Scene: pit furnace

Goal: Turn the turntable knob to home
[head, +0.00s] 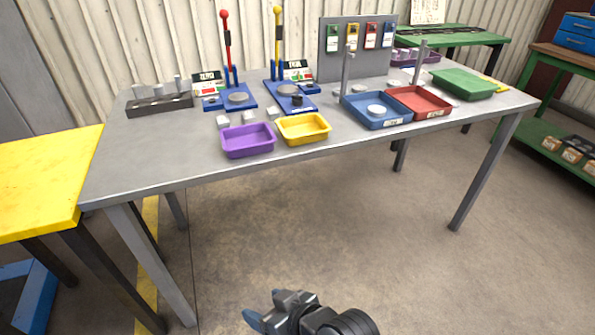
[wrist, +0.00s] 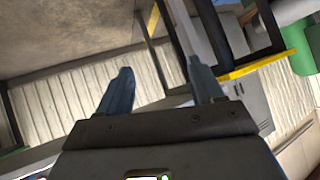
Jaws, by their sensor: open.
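Two blue stations stand at the back left of the grey table. One has a red-tipped lever (head: 226,40) and a grey round plate (head: 238,97). The other has a yellow-tipped lever (head: 278,40), a grey round plate (head: 288,89) and a small dark knob-like part (head: 297,100) at its front right. I cannot tell for sure which part is the turntable knob, nor its setting. My gripper (head: 265,306) is low in front of the table, far from both stations. In the wrist view my gripper (wrist: 160,66) is open, with nothing between its fingers.
A purple tray (head: 248,140) and a yellow tray (head: 303,129) sit at the table's front edge. Blue (head: 376,122) and red (head: 440,113) trays stand to the right, with thin grey posts. A yellow-topped table (head: 45,180) is at the left. The floor in front is clear.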

